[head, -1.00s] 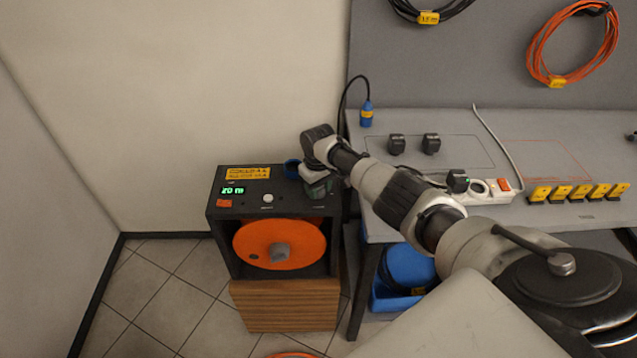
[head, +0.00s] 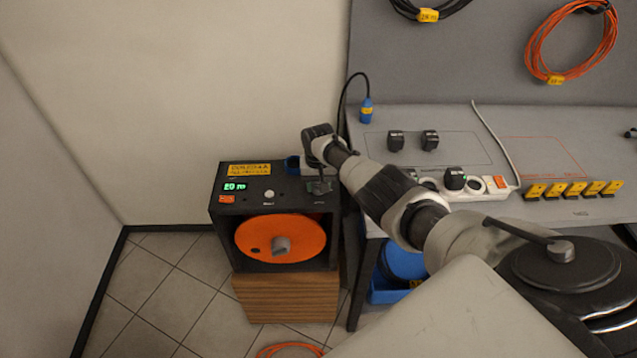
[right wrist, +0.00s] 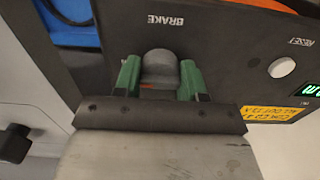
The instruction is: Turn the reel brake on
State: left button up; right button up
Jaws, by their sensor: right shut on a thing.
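The reel unit (head: 224,207) is a black box with an orange reel (head: 300,235) in its front and a green "20 m" display on its top panel. The brake knob (right wrist: 160,66) is a grey stub beside the printed word BRAKE in the right wrist view. A small patch of orange-red shows at its base. My right gripper (right wrist: 159,78) has its green fingers on both sides of the knob and is shut on it. In the head view my right gripper (head: 319,187) hides the knob at the right of the top panel. My left gripper is in no view.
A white reset button (head: 269,194) is on the same panel. A workbench (head: 450,130) on the right carries a power strip (head: 478,190), black plugs and yellow tags. Floor left of the unit is clear.

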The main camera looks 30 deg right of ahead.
dwell(0.4)
jog(key=o, duration=0.9)
jog(key=shift+r, duration=0.1)
jog(key=shift+r, duration=0.35)
notch_tip(320, 180, up, 8)
jog(key=shift+r+p, duration=0.2)
jog(key=shift+p, duration=0.65)
jog(key=shift+r, duration=0.75)
